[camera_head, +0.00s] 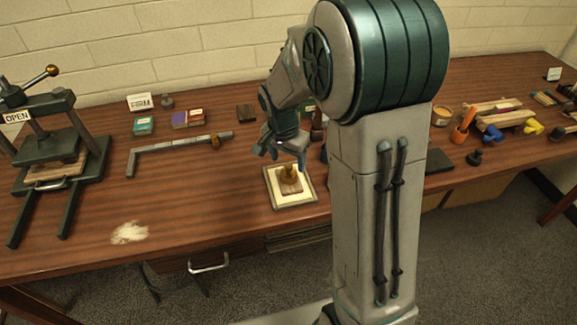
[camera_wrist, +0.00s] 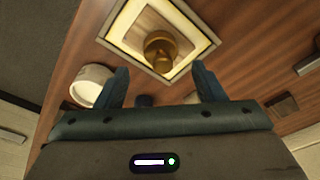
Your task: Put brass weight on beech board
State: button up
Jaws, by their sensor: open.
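The brass weight (camera_head: 289,173), a round gold-brown knobbed piece, stands upright below my gripper. It also shows in the wrist view (camera_wrist: 160,50), just beyond the fingertips. It appears to rest on a small light-wood board (camera_head: 290,188), probably the beech board, inside a cream, dark-edged frame (camera_head: 275,198). The board also shows in the wrist view (camera_wrist: 150,22). My gripper (camera_head: 280,156) is open above and slightly behind the weight. In the wrist view its two fingers (camera_wrist: 163,82) are apart with nothing between them. Much of the board's top is under the weight.
A press (camera_head: 50,140) stands at left, near a pale powder patch (camera_head: 129,232). An L-shaped bar (camera_head: 180,148) and small boxes (camera_head: 187,119) lie behind. A white round container (camera_wrist: 92,84) is beside my left finger in the wrist view. The front-left table is mostly clear.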

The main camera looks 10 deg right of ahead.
aim_at(285, 178)
notch_tip(285, 178, up, 7)
jog(key=s+r+n+t+y, duration=0.1)
jog(key=s+r+n, duration=0.2)
jog(key=s+n, duration=0.6)
jog(key=s, duration=1.2)
jog(key=shift+d+t, duration=0.2)
jog(key=shift+t, duration=0.2)
